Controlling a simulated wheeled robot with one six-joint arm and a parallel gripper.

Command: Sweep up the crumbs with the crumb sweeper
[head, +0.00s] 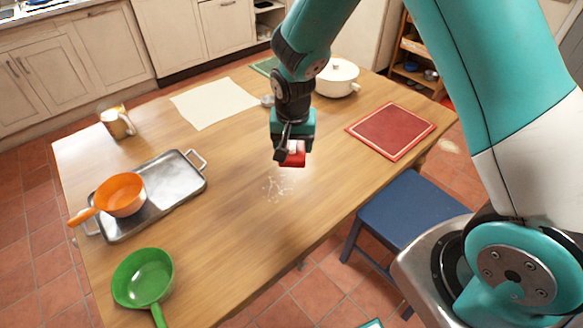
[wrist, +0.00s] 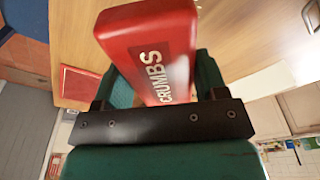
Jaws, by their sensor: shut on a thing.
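The crumb sweeper (head: 293,158) is a red block held in my gripper (head: 292,147) above the middle of the wooden table. In the wrist view the sweeper (wrist: 152,45) fills the centre, lettered CRUMBS, with my gripper's (wrist: 160,90) dark green fingers shut on either side of it. A patch of pale crumbs (head: 278,187) lies on the table just below and slightly left of the sweeper in the head view. The sweeper appears to be a little above the tabletop; its underside is hidden. The crumbs cannot be made out in the wrist view.
A metal tray (head: 185,190) bearing an orange pan (head: 121,194) and a green pan (head: 143,277) are on the left. A mug (head: 117,123), cream mat (head: 212,103), white pot (head: 338,77) and red mat (head: 391,130) lie farther out. A blue chair (head: 410,210) stands at the near edge. Table around the crumbs is clear.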

